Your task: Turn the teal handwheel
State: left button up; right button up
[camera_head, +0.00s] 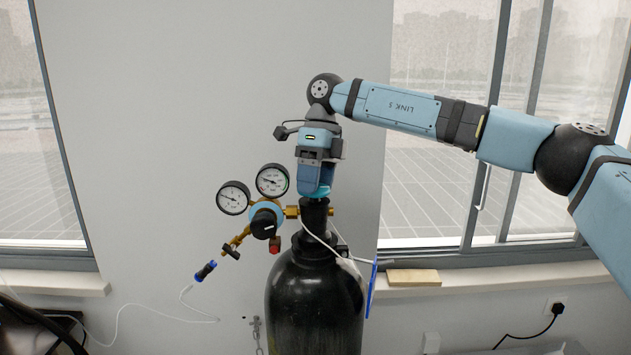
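A teal handwheel (325,195) sits on top of the valve neck of a black gas cylinder (315,300). Only a thin teal edge of it shows below my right gripper (316,187). My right gripper points straight down over the handwheel, with its fingertips at or around it. The fingers overlap in this view, so I cannot tell whether they grip the wheel or stand open around it. My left gripper is not in view.
A brass regulator (291,212) with two round gauges (233,198) and a black knob (264,224) juts left from the valve, close to my gripper. A white hose (190,308) hangs from its blue-ended outlet (205,271). A wooden block (413,277) lies on the right windowsill.

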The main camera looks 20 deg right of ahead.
jog(key=shift+m, duration=0.3)
jog(key=m+t+y+b, duration=0.1)
jog(key=m+b, duration=0.1)
jog(key=m, duration=0.2)
jog(key=shift+s+d+f, duration=0.1)
jog(key=shift+d, duration=0.05)
jog(key=m+t+b, duration=0.1)
jog(key=m, duration=0.3)
jog(key=shift+s, duration=0.1)
jog(key=m+t+b, duration=0.1)
jog(key=m, duration=0.1)
jog(key=shift+s+m+b, duration=0.1)
jog(key=shift+m+b, duration=0.2)
jog(key=shift+b, duration=0.1)
jog(key=m+t+b, duration=0.1)
jog(key=m+b, duration=0.1)
jog(key=m, duration=0.1)
jog(key=shift+m, duration=0.3)
jog(key=shift+s+m+t+h+b, duration=0.1)
jog(key=shift+m+t+h+b, duration=0.3)
jog(key=shift+m, duration=0.9)
jog(key=shift+b, duration=0.3)
jog(key=shift+m, duration=0.4)
